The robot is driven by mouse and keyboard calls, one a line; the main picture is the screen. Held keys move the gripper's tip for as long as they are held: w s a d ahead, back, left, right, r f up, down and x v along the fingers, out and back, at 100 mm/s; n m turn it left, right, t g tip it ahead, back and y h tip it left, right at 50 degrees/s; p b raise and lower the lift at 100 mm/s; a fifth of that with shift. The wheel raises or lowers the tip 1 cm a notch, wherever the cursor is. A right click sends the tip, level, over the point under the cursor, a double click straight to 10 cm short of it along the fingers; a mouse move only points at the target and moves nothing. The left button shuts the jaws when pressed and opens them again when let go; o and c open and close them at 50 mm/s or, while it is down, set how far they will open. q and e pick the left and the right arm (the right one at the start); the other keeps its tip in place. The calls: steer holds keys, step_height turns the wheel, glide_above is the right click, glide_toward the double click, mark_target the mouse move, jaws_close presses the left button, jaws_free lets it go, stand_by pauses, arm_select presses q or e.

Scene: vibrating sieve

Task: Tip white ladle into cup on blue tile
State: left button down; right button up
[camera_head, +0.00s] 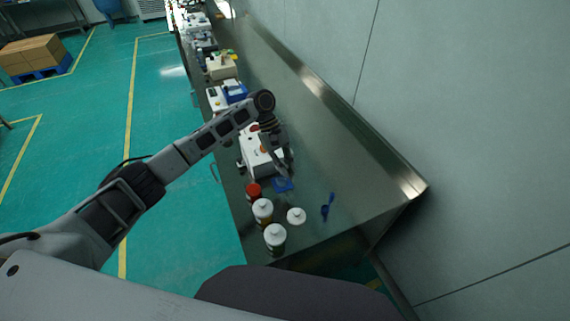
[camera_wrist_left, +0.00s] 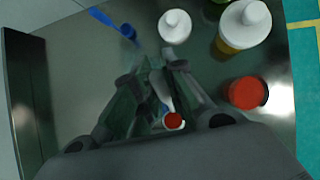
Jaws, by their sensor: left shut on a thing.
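My left gripper (camera_head: 287,170) reaches over the bench from the left and points down, just above the blue tile (camera_head: 283,185). In the left wrist view, the left gripper (camera_wrist_left: 152,70) is shut on a white ladle (camera_wrist_left: 163,90), whose pale handle lies between the fingers. A small round patch of red (camera_wrist_left: 173,121) with a pale rim shows below the handle; whether it is the ladle's bowl or the cup I cannot tell. The fingers hide much of the tile, and I cannot make out the cup clearly. My right gripper is not in view.
A blue ladle (camera_head: 327,206) lies on the steel bench (camera_head: 333,160) to the right. A white-lidded jar (camera_head: 296,216), two white-capped bottles and a red-topped jar (camera_head: 253,190) stand near the front end. A white machine (camera_head: 258,155) stands behind the tile.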

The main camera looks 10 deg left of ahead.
arm_select(q)
steer(key=shift+s+d+f+t+y+b, duration=0.2)
steer(key=shift+s+f+t+y+b, duration=0.25)
steer(key=shift+f+t+b, duration=0.5)
steer(key=shift+s+d+f+t+y+b, duration=0.25)
steer(key=shift+f+t+y+b, duration=0.45)
steer(key=shift+b, duration=0.4)
steer(key=shift+s+d+f+t+y+b, duration=0.25)
steer(key=shift+f+t+y+b, duration=0.3)
steer(key=shift+f+t+b, duration=0.35)
steer(key=shift+s+d+f+m+t+y+p, duration=0.1)
steer(key=shift+s+f+m+t+y+p, duration=0.1)
steer(key=shift+m+t+y+p, duration=0.2)
steer(key=shift+f+t+y+p, duration=0.45)
steer(key=shift+f+t+y, duration=0.1)
steer(key=shift+t, duration=0.1)
steer(key=shift+s+f, duration=0.1)
stand_by(0.7)
